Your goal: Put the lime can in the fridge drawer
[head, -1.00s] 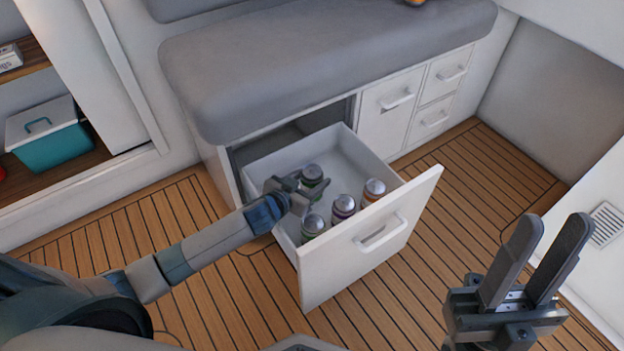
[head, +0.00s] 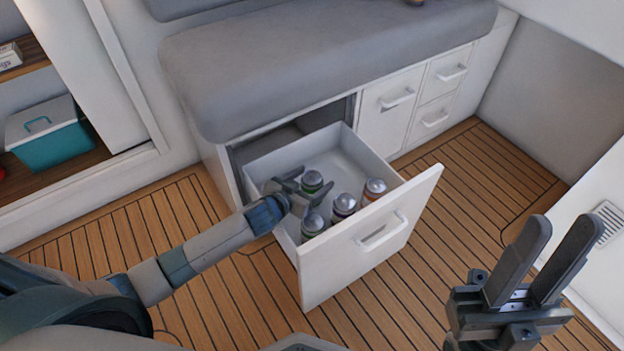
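The fridge drawer (head: 428,190) is pulled out under the grey bench. A silver-topped can with a green band, which looks like the lime can (head: 311,184), stands in the drawer towards its left side. My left gripper (head: 317,176) reaches into the drawer, open, with one finger on each side of this can. The fingers partly hide it, and I cannot tell if they touch it. My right gripper (head: 566,228) is open and empty, raised at the lower right, away from the drawer.
Several other cans stand near the drawer front: one with a greenish band (head: 312,224), one purple (head: 344,206), one orange (head: 374,189). The drawer's back right is clear. A teal cooler (head: 52,145) sits on a shelf at left.

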